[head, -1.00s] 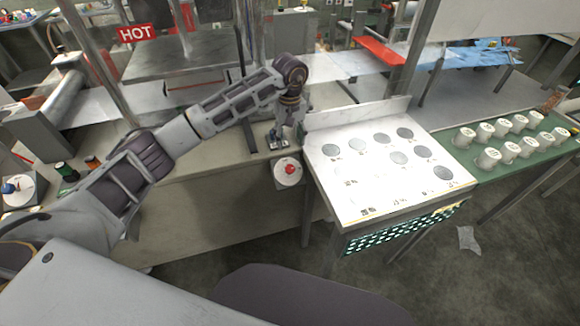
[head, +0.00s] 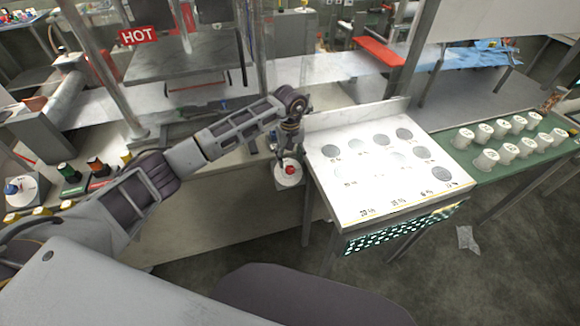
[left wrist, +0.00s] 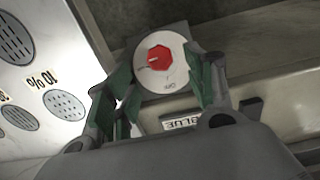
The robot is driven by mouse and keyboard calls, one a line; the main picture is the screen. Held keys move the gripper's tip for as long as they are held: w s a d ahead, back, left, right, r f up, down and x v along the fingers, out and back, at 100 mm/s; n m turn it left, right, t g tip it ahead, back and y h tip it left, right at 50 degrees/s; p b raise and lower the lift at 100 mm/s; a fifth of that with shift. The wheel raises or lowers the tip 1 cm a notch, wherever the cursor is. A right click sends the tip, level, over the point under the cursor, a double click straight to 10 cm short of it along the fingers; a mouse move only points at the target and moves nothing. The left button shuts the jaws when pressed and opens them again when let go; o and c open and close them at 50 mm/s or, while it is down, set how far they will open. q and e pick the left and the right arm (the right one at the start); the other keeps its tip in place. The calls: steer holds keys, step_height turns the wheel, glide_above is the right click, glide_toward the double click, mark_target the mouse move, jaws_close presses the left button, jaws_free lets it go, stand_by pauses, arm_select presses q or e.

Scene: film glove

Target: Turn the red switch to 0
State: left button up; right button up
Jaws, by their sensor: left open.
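The red switch (head: 290,170) is a red knob on a round white plate, fixed at the edge of the bench beside the white panel. In the left wrist view the red knob (left wrist: 159,58) sits on its white dial, with lettering on the near part of the dial. My left gripper (head: 287,160) is just above and behind the knob in the head view. Its green-padded fingers (left wrist: 158,90) are open, one on each side of the dial, with nothing held between them. I cannot tell whether they touch the dial. My right gripper is not in view.
A white panel (head: 350,190) with grey discs stands right of the switch. White cups (head: 487,160) stand on a green surface at the right. Coloured buttons (head: 70,172) and a blue knob (head: 12,188) are at the left.

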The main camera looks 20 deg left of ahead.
mark_target(290, 168)
arm_select(q)
step_height(290, 168, down, 4)
steer(key=shift+f, duration=0.15)
steer(key=shift+f+p, duration=0.3)
steer(key=shift+f, duration=0.45)
steer(key=shift+c, duration=0.3)
steer(key=c, duration=0.9)
steer(key=shift+c, duration=0.2)
